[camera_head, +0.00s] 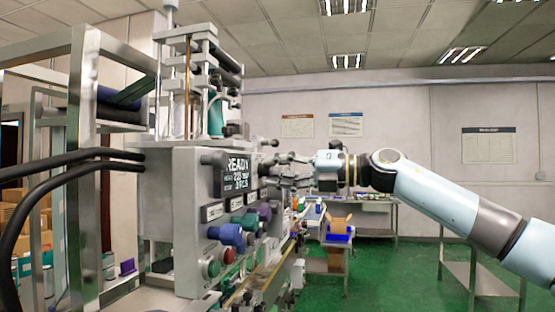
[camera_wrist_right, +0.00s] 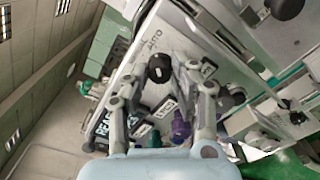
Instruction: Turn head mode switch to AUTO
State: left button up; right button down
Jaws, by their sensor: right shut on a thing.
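The grey machine (camera_head: 182,215) has a display reading READY (camera_head: 237,175). In the right wrist view, a round black knob (camera_wrist_right: 159,68), which looks like the head mode switch, sits on the panel, with the lettering AUTO (camera_wrist_right: 154,40) above it. My right gripper (camera_head: 276,166) reaches in from the right to the panel side beside the display. In the wrist view its two fingers (camera_wrist_right: 163,76) stand on either side of the black knob, shut on it. The knob's pointer position cannot be made out. My left gripper is not in view.
A purple knob (camera_wrist_right: 181,128) is close to my right fingers. Black cables (camera_head: 75,158) run at left.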

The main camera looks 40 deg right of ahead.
jog(key=shift+r+m+p, duration=0.1)
jog(key=shift+m+p, duration=0.25)
jog(key=shift+m, duration=0.15)
jog(key=c, duration=1.1)
grip_release()
notch_tip(320, 180, up, 10)
jog(key=shift+s+a, duration=0.15)
jog(key=shift+w+d, duration=0.25)
jog(key=shift+w, duration=0.05)
